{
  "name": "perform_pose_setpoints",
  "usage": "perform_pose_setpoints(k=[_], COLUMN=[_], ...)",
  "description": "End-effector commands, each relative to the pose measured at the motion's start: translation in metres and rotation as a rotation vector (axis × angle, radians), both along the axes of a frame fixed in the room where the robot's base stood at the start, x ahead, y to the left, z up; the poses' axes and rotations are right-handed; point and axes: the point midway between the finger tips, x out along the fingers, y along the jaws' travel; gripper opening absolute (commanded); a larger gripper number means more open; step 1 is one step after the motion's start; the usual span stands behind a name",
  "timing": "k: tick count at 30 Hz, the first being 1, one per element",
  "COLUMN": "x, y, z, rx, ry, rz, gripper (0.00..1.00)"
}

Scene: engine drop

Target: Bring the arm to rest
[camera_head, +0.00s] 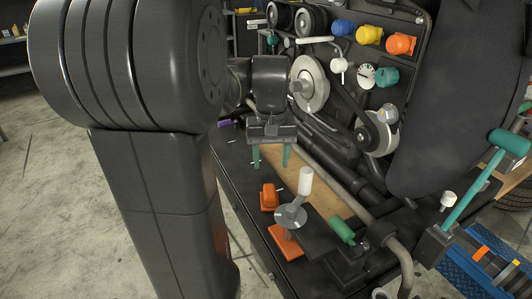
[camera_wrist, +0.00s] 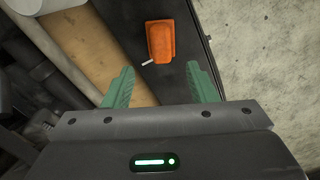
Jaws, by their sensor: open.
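My gripper (camera_head: 271,156) hangs from my dark arm near the middle of the head view, with its green fingers pointing down over the engine bench. In the wrist view the two green fingers (camera_wrist: 161,85) stand wide apart with nothing between them. An orange block-like part (camera_wrist: 160,41) with a small pale pin lies beyond the fingertips on a dark surface. It also shows in the head view (camera_head: 269,196), below and in front of the gripper, and not touching it.
A white-topped lever (camera_head: 305,182) with a round metal disc stands on an orange base. A green cylinder (camera_head: 342,230) lies right of it. Coloured caps (camera_head: 370,35), pulleys and a belt line the engine behind. A teal-headed hammer-like tool (camera_head: 480,185) stands at right. Concrete floor lies left.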

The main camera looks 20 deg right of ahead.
Motion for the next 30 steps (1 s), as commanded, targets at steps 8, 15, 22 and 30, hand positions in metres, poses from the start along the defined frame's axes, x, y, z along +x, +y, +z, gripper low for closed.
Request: perform_pose_setpoints(k=[8, 15, 22, 30], x=[-0.001, -0.001, -0.001, 0.0], y=[0.0, 0.0, 0.0, 0.0], z=[-0.026, -0.074, -0.119, -0.099], rx=[0.002, 0.003, 0.002, -0.001], ry=[0.004, 0.005, 0.004, -0.002], rz=[0.0, 0.0, 0.0, 0.0], gripper=[0.52, 0.52, 0.52, 0.52])
